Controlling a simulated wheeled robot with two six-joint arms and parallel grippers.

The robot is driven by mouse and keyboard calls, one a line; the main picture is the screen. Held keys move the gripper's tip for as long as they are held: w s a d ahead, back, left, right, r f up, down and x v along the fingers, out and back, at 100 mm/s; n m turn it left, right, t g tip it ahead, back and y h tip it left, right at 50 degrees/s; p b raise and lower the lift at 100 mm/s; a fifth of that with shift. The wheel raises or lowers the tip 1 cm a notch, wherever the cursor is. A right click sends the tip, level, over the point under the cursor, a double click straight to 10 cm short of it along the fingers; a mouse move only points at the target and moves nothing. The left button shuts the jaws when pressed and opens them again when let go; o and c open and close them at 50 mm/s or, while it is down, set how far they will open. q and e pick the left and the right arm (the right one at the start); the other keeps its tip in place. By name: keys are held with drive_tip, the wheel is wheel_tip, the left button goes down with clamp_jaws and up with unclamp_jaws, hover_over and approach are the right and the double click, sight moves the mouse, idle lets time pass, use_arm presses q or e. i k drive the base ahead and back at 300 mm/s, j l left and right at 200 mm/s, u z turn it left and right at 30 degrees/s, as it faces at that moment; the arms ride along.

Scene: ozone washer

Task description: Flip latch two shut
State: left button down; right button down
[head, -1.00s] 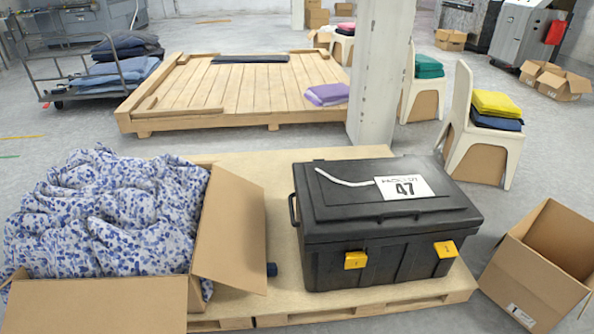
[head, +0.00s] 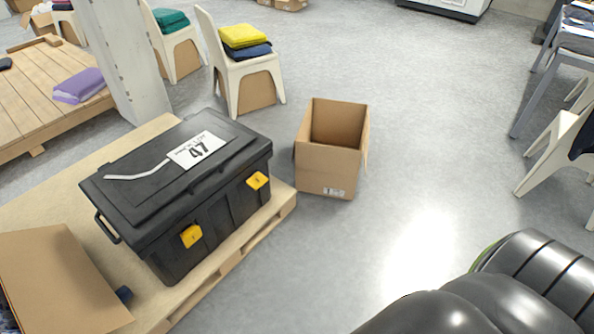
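The black case (head: 215,217) with a white tag marked 47 stands on a wooden pallet in the head view, left of centre. Its lid (head: 135,205) is down. Two yellow latches are on its front face: a left latch (head: 191,236) and a right latch (head: 257,180). Each bears a small mark that is too small to read for sure. I cannot tell whether either latch is fully shut. Neither of my grippers shows. A dark, shiny part of my own body fills the lower right corner, well apart from the case.
An open cardboard box (head: 325,168) stands on the floor just right of the pallet (head: 235,262). Another cardboard box (head: 60,285) is at the lower left. A white chair (head: 222,80) with folded cloth stands behind. The grey floor at centre right is clear.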

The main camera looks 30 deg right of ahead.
sight(255, 181)
drive_tip(key=z, duration=0.7)
drive_tip(key=i+j+z, duration=0.3)
drive_tip(key=z, duration=0.2)
drive_tip(key=i+j+z, duration=0.25)
drive_tip(key=j+z, duration=0.25)
drive_tip(key=i+j+z, duration=0.2)
drive_tip(key=j+z, duration=0.25)
drive_tip(key=l, duration=0.1)
